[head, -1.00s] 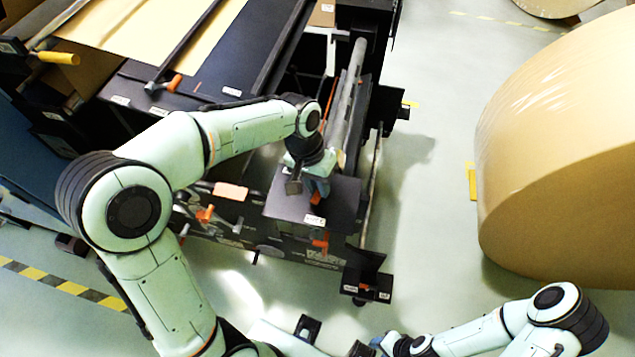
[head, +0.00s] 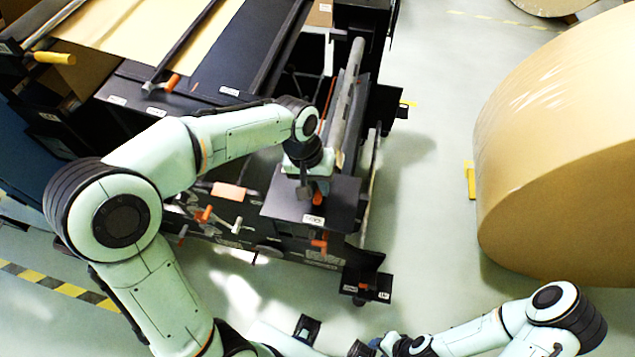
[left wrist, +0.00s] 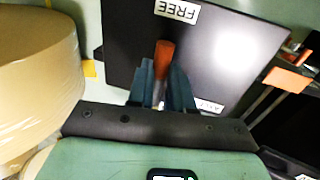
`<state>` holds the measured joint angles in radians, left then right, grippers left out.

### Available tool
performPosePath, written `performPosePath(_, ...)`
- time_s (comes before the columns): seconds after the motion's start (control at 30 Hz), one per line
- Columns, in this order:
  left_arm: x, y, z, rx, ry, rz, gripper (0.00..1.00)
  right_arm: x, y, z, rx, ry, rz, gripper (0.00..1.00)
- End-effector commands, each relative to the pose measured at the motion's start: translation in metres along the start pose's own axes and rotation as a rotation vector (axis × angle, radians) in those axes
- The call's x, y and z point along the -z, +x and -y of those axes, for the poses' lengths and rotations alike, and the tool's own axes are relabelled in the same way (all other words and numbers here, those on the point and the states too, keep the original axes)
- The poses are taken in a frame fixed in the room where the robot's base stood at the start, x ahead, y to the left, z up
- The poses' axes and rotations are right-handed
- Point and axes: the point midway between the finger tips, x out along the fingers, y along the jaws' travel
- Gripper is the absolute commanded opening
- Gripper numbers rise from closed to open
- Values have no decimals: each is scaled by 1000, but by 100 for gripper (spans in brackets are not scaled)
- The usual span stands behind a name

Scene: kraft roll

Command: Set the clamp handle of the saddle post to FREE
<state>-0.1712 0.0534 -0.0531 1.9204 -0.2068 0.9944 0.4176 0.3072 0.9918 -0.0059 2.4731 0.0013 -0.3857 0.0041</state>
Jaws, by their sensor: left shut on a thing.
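The clamp handle has an orange grip (head: 318,197) and lies over a dark plate (head: 341,200) of the saddle post. My left gripper (head: 310,187) is shut on the handle. In the left wrist view its blue fingers (left wrist: 163,88) sit on both sides of the handle, and the orange end (left wrist: 164,52) sticks out beyond them, pointing toward the FREE label (left wrist: 177,10). A second label (left wrist: 208,105) is partly hidden by the fingers and cannot be fully read. My right gripper (head: 368,346) is low at the picture's bottom edge, far from the plate; its jaws are unclear.
A large brown kraft roll (head: 570,150) stands on the right, with clear floor (head: 425,220) between it and the machine. Other orange handles (head: 203,214) and a lower black bracket (head: 366,285) sit near the plate. A grey bar (head: 347,105) runs behind the gripper.

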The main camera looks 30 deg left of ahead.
Motion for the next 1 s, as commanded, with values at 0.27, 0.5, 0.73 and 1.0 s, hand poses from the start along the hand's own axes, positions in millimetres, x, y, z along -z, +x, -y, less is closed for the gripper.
performPosePath(0.27,0,0,0,-1,-1,-1,45,0,0,0,0,0,0,43)
performPosePath(0.5,1,-8,0,-2,0,-3,45,0,-1,1,0,0,-1,43)
performPosePath(0.73,1,-53,-1,-3,0,-7,45,3,-9,4,2,-2,-5,43)
performPosePath(1.0,1,-111,0,-3,-1,-6,45,6,-19,9,4,-4,-11,43)
